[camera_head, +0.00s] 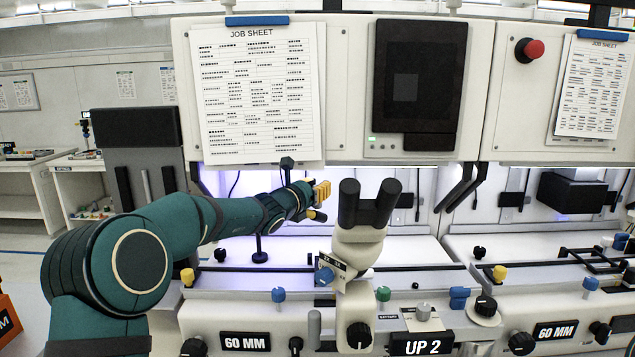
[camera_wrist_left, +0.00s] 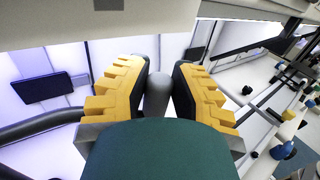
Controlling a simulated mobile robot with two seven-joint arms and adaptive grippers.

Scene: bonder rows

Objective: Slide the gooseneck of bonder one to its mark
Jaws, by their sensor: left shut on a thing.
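My left gripper (camera_head: 320,195), with yellow fingers, is left of the eyepieces, under the upper housing. In the left wrist view my left gripper (camera_wrist_left: 157,75) is shut on a grey, round-ended piece, the gooseneck (camera_wrist_left: 157,95), standing between the yellow pads. A dark curved tube (camera_wrist_left: 40,130) runs at lower left there; I cannot tell whether it joins the held piece. The gooseneck's mark cannot be made out. My right gripper is out of view.
The microscope eyepieces (camera_head: 368,203) stand close right of my gripper. A job sheet (camera_head: 258,95) and a dark screen (camera_head: 420,75) are on the housing above. Knobs line the front panel, with a label reading 60 MM (camera_head: 245,342). Another bonder is at right.

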